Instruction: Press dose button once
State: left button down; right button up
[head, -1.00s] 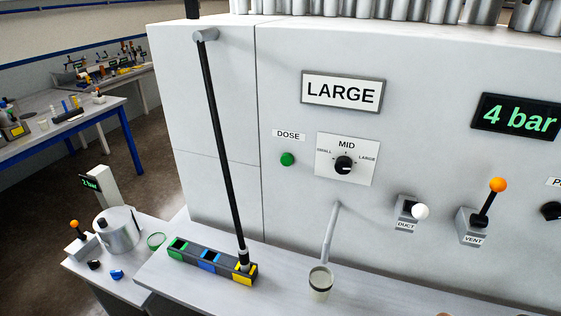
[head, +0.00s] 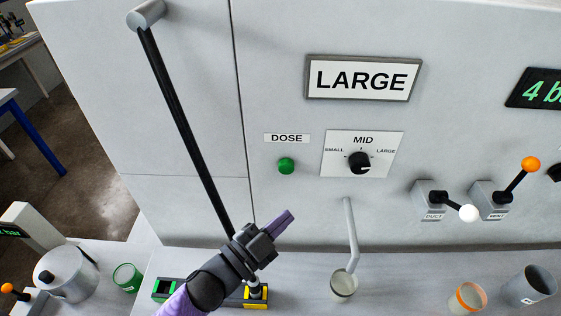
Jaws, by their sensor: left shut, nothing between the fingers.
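The green dose button (head: 286,166) is on the white machine front, under the label DOSE (head: 287,138). My left gripper (head: 286,218) is shut and empty. It is below the button in the picture, angled up and to the right, and apart from the button in the picture. The button is fully visible. To its right is a size dial (head: 358,163) with its mark toward LARGE. A sign (head: 363,78) above reads LARGE. My right gripper is not in view.
A spout (head: 350,233) ends over a cup (head: 343,285). Duct (head: 468,213) and vent (head: 530,164) levers are at right, with two cups below.

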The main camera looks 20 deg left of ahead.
aim_at(286, 166)
pick_arm(q)
jog(key=w+a+b, duration=0.2)
jog(key=w+b, duration=0.1)
jog(key=w, duration=0.5)
jog(key=shift+w+a, duration=0.3)
dwell(0.7)
dwell(1.2)
jog(key=shift+w+a, duration=0.1)
jog(key=shift+w, duration=0.25)
